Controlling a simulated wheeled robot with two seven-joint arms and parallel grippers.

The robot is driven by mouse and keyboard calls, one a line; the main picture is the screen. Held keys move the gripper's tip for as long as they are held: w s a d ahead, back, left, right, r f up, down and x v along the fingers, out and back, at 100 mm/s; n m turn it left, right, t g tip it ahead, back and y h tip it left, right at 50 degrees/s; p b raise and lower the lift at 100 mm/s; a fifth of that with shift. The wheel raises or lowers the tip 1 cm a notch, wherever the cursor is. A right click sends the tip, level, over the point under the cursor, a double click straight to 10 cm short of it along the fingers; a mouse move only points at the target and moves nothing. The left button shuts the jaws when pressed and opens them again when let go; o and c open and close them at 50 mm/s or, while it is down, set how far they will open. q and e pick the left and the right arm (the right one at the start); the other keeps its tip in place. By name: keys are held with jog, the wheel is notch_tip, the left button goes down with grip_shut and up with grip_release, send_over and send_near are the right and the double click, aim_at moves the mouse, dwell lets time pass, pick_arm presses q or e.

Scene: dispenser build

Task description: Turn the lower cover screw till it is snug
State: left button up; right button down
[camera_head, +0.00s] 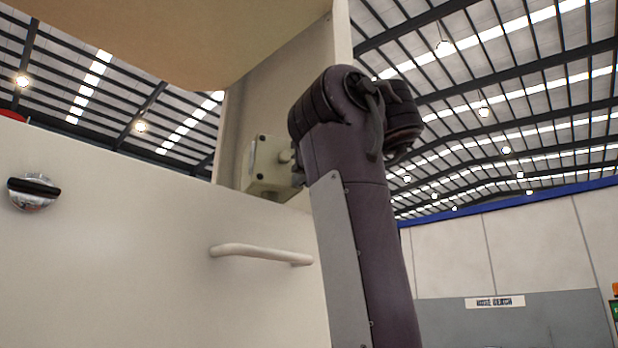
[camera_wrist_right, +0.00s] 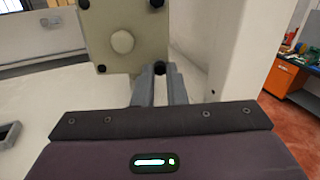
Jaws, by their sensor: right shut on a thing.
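A pale box (camera_head: 268,168) with a round knob is fixed to the upright post in the head view. In the right wrist view the same box (camera_wrist_right: 112,58) shows its cover, with a round pale button (camera_wrist_right: 122,41) and dark screws near the corners. My right gripper (camera_wrist_right: 160,76) is shut, its two grey fingertips on either side of the dark cover screw (camera_wrist_right: 160,67) at the lower right corner there. In the head view my right arm hides most of this contact. How snug the screw is cannot be told. My left gripper is not in view.
The large pale panel (camera_head: 120,240) carries a black-and-chrome knob (camera_head: 35,191) and a bar handle (camera_head: 262,254). A tan overhang (camera_head: 180,35) sits above the box. An orange cabinet (camera_wrist_right: 283,78) stands at the right of the wrist view, away from the gripper.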

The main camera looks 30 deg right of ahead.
jog(key=shift+m, duration=1.5)
jog(key=c, duration=1.5)
grip_release()
jog(key=shift+w+a, duration=0.1)
jog(key=shift+w, duration=0.05)
jog(key=shift+o, duration=0.2)
